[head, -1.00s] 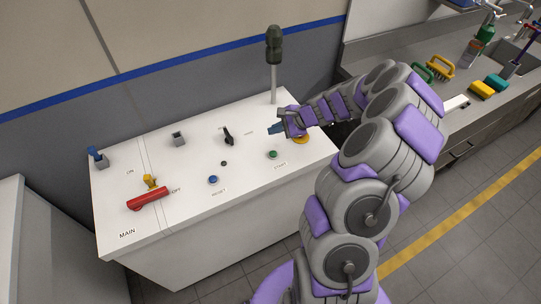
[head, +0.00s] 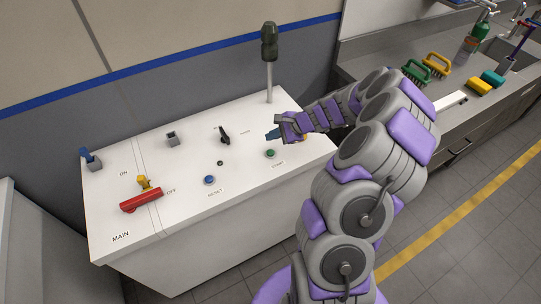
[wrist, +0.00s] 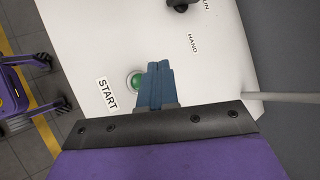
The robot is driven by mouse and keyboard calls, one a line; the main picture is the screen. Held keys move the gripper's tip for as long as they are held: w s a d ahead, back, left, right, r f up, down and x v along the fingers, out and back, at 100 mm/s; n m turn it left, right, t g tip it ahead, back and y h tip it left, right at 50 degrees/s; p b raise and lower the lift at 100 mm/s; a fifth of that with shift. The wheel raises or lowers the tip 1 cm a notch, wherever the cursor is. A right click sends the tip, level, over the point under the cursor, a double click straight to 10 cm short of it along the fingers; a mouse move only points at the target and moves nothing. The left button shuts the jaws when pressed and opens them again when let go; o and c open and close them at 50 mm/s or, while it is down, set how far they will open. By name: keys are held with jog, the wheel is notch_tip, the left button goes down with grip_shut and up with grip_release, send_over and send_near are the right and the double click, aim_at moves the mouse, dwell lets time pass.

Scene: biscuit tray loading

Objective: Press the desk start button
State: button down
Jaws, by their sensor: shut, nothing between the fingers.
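The green start button (head: 270,153) sits on the white desk (head: 130,190), near its front right, above a START label. In the wrist view the green button (wrist: 134,81) shows next to the START label (wrist: 107,96). My gripper (head: 273,134) is over the desk, behind the button in the head view. Its blue fingers (wrist: 158,82) are closed together and empty. In the wrist view the fingertips lie just beside the button and overlap its edge. I cannot tell how high they are above the desk.
The desk also carries a blue reset button (head: 209,180), a black selector knob (head: 224,139), a red handle (head: 141,201) and a tall dark-topped post (head: 269,70). A grey counter (head: 390,58) with brushes and sponges stands at the right.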

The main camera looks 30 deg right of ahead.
aim_at(273, 153)
notch_tip(273, 153, down, 5)
jog(key=shift+f+b, duration=0.1)
jog(key=shift+b, duration=1.05)
dwell(1.1)
jog(key=shift+f, duration=0.25)
jog(key=shift+f, duration=0.5)
dwell(0.8)
jog(key=shift+r, duration=0.15)
jog(key=shift+r+p, duration=0.75)
jog(key=shift+r, duration=0.05)
